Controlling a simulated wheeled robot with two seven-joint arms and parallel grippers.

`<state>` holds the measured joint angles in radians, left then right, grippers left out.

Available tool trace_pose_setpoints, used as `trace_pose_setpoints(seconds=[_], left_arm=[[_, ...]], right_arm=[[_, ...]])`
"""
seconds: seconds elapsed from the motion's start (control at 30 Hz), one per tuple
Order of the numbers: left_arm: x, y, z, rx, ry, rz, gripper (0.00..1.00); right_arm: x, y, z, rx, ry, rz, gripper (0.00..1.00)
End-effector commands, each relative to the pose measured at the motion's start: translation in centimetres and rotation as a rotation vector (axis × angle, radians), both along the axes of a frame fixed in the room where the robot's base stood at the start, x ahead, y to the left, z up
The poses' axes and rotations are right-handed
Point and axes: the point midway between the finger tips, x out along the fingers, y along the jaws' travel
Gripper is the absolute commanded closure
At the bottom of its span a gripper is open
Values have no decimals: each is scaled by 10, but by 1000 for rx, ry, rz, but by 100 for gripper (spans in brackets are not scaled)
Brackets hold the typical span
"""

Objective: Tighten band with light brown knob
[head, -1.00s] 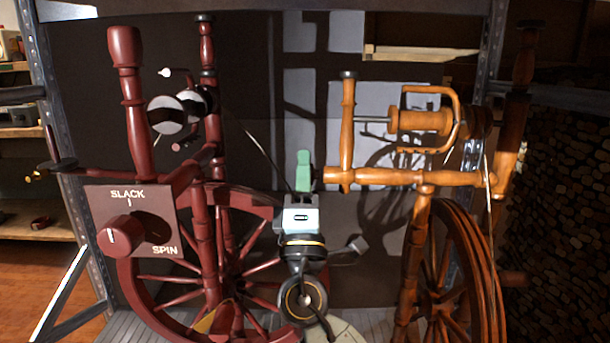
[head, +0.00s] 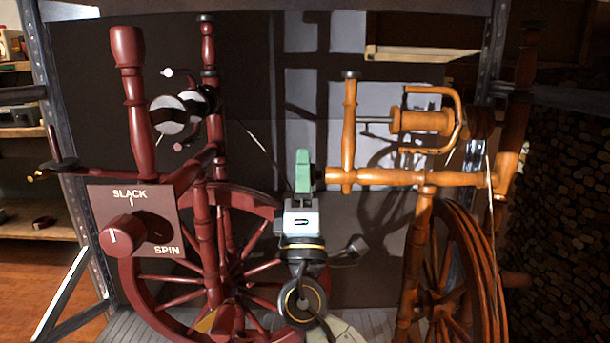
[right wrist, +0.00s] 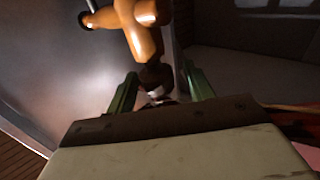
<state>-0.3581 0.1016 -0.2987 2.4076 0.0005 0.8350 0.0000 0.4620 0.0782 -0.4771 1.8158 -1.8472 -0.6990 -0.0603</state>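The light brown spinning wheel (head: 375,177) stands on the right in the head view. Its horizontal rail ends on the left in a small dark brown knob (head: 319,179). My right gripper (head: 303,160), with green fingers, is just left of that rail end. In the right wrist view the green fingers (right wrist: 160,78) stand apart on either side of the dark knob (right wrist: 154,76), with gaps showing. The light brown rail end and post (right wrist: 140,28) lie beyond it. My left gripper is not in view.
A dark red spinning wheel (head: 204,225) stands on the left, its spokes close to my right arm. A panel (head: 160,215) marked SLACK and SPIN, with a dark red knob (head: 122,236), faces me. Metal shelf posts flank both wheels.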

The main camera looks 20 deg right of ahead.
Motion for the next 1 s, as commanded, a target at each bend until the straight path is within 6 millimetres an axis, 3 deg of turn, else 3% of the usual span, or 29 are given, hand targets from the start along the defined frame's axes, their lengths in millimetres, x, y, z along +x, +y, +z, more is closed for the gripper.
trace_pose_setpoints(seconds=[0.33,0.73,1.0], left_arm=[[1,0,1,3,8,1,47],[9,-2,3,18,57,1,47],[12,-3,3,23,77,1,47]], right_arm=[[-9,2,-9,-1,-1,-2,48],[-64,19,-73,-1,3,-1,48],[-84,26,-96,0,0,0,48]])
